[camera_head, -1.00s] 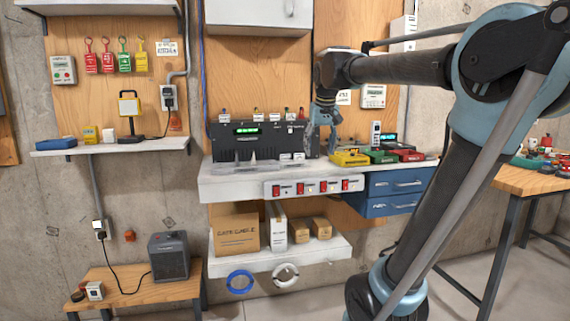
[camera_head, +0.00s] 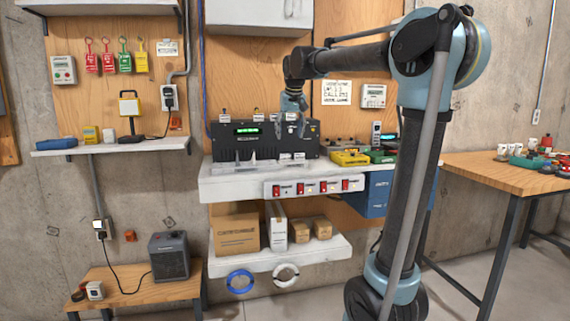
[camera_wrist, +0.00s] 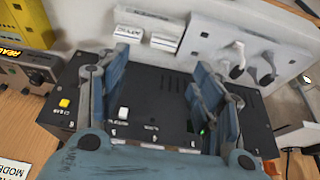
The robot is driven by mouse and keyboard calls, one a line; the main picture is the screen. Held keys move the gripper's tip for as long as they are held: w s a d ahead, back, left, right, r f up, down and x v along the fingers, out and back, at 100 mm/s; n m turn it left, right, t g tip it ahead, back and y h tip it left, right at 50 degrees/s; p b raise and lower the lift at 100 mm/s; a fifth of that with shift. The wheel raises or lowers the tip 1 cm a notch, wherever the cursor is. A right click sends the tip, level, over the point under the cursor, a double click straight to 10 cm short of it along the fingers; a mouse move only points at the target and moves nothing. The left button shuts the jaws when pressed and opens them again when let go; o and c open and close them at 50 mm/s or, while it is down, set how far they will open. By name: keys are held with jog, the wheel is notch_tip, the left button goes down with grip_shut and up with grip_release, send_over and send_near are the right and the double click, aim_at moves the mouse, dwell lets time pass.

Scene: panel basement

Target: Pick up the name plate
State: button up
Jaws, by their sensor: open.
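Two small white name plates lie side by side on the white shelf in front of a black box. In the head view they are the left plate (camera_head: 285,156) and the right plate (camera_head: 299,155). In the wrist view the same pair shows beyond my fingertips, one plate (camera_wrist: 128,33) near the left finger and another (camera_wrist: 165,42) between the fingers' lines. Their lettering is too small to read surely.
The black box (camera_head: 222,147) with a green display stands close behind the plates. The shelf's front carries red switches (camera_head: 346,184).

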send_over(286, 162)
jog(key=s, duration=0.1)
jog(key=f, duration=0.4)
jog(key=shift+s+d+f, duration=0.1)
jog(key=shift+d+f, duration=0.3)
jog(key=shift+s+x, duration=0.1)
jog(key=shift+x, duration=1.2)
jog(key=shift+s+x, duration=0.15)
jog(key=shift+x, duration=1.15)
jog(key=shift+a+f, duration=0.1)
jog(key=shift+a, duration=0.1)
jog(key=c, duration=0.8)
